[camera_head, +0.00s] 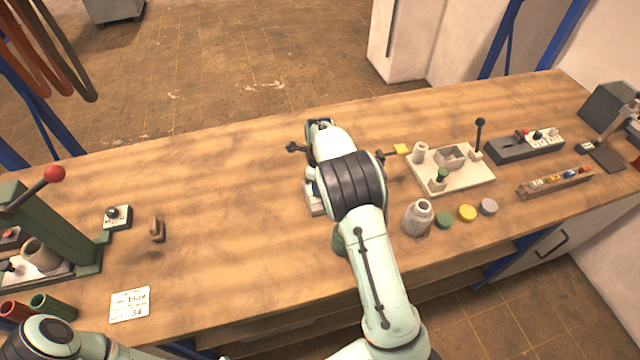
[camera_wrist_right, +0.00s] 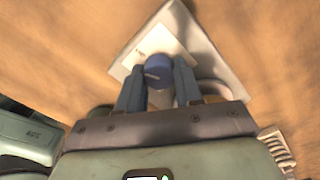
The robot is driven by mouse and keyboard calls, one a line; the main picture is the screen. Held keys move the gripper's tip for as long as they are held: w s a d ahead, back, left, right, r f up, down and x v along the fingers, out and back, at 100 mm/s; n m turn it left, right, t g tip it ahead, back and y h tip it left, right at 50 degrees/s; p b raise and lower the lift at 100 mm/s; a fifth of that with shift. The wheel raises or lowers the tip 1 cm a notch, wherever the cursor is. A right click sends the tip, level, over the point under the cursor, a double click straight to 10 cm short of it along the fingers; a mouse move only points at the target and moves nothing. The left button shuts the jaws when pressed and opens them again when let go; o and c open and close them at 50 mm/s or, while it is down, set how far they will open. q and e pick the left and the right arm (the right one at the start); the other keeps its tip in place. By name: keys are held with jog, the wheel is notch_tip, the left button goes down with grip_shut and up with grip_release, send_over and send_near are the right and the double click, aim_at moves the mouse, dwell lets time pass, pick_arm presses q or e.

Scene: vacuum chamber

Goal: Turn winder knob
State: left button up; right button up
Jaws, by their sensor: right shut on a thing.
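The winder knob is a round blue cap (camera_wrist_right: 157,70) with a dark mark on top, seen in the right wrist view. It stands over a pale, square-cornered base (camera_wrist_right: 205,45). My right gripper (camera_wrist_right: 158,84) is shut on the knob, one finger on each side. In the head view my right arm hides the knob and most of the winder; only a pale edge of its base (camera_head: 315,206) shows beside my wrist. My left arm shows only at the lower left, and its gripper is out of view.
Right of my arm stand a cream fixture board (camera_head: 465,178), a pale jar (camera_head: 417,218) and several coloured caps. A green press with a red-ball lever (camera_head: 54,174) stands at the left. A white card (camera_head: 130,304) lies near the front. The bench left of my arm is mostly clear.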

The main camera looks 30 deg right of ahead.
jog(key=shift+m, duration=1)
jog(key=o, duration=1)
jog(key=shift+o, duration=0.2)
notch_tip(320, 180, up, 13)
jog(key=shift+r, duration=0.2)
jog(key=shift+s+f, duration=0.1)
